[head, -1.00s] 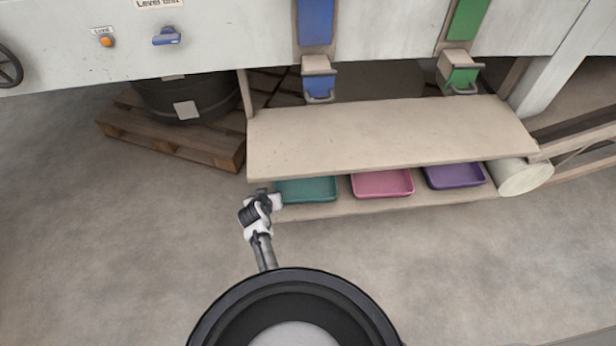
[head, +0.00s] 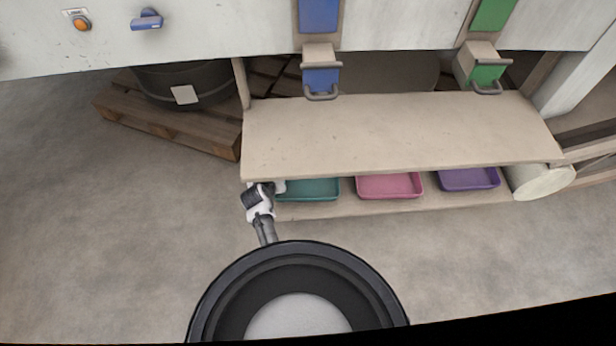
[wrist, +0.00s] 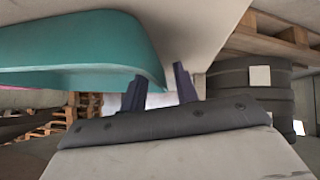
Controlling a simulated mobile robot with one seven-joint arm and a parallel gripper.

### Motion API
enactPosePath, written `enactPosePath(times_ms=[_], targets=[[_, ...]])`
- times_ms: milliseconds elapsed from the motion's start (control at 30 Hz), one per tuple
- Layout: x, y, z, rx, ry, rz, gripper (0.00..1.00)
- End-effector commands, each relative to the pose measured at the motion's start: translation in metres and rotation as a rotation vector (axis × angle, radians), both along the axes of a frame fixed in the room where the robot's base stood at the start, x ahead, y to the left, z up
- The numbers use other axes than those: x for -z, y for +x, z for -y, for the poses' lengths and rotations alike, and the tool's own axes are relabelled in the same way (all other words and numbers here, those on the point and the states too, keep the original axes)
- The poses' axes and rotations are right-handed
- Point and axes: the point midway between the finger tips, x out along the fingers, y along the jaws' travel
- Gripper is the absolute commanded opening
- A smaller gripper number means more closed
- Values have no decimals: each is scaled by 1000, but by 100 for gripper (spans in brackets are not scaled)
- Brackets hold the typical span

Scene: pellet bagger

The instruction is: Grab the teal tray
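The teal tray (head: 308,190) sits at the left end of the low shelf, under the broad beige board. In the wrist view the teal tray (wrist: 75,45) fills the upper left, with its near end reaching down to the fingers. My gripper (wrist: 160,80) has its two dark fingers apart, with a light gap between them. The tray's end lies at or between the fingertips; I cannot tell if they touch it. In the head view my gripper (head: 277,187) is at the tray's left end, its fingers mostly hidden by the wrist and board.
A pink tray (head: 389,186) and a purple tray (head: 469,179) stand to the right on the same shelf. The beige board (head: 390,135) overhangs the trays. A pallet (head: 165,130) with a dark drum (head: 212,88) is at the left. The floor in front is clear.

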Motion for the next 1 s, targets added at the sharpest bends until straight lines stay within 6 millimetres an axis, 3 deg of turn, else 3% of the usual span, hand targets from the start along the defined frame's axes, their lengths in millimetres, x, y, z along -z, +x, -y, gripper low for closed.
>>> enactPosePath(times_ms=[200,433,1000], targets=[[0,0,0,-1,1,0,29],[0,0,0,-1,1,0,0],[-10,4,1,0,1,2,0]])
